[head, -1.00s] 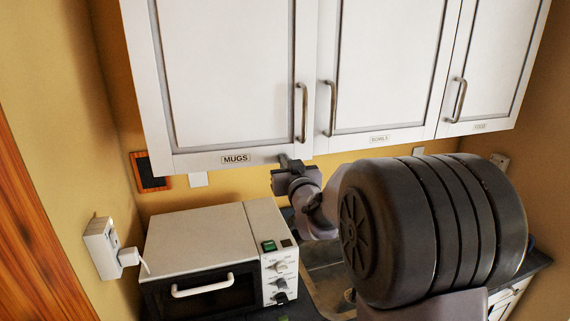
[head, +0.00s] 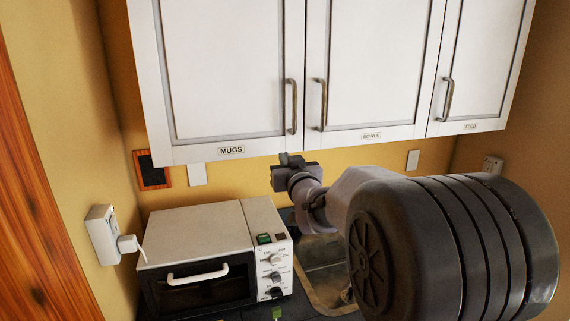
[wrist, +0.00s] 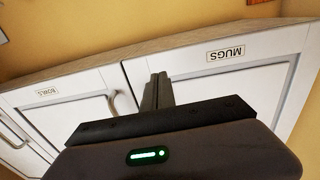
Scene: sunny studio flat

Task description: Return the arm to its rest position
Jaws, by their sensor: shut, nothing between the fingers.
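My gripper (head: 292,160) is in the middle of the head view, just below the lower edge of the wall cupboards and above the counter to the right of the toaster oven. It is empty. In the wrist view my gripper (wrist: 157,90) shows its two fingers together, pointing toward the cupboard fronts. My arm reaches up to it from the lower right of the head view and hides part of the counter and sink.
A toaster oven (head: 195,235) stands on the counter beside a sink (head: 325,262). A plug sits in a wall socket (head: 103,235) at left.

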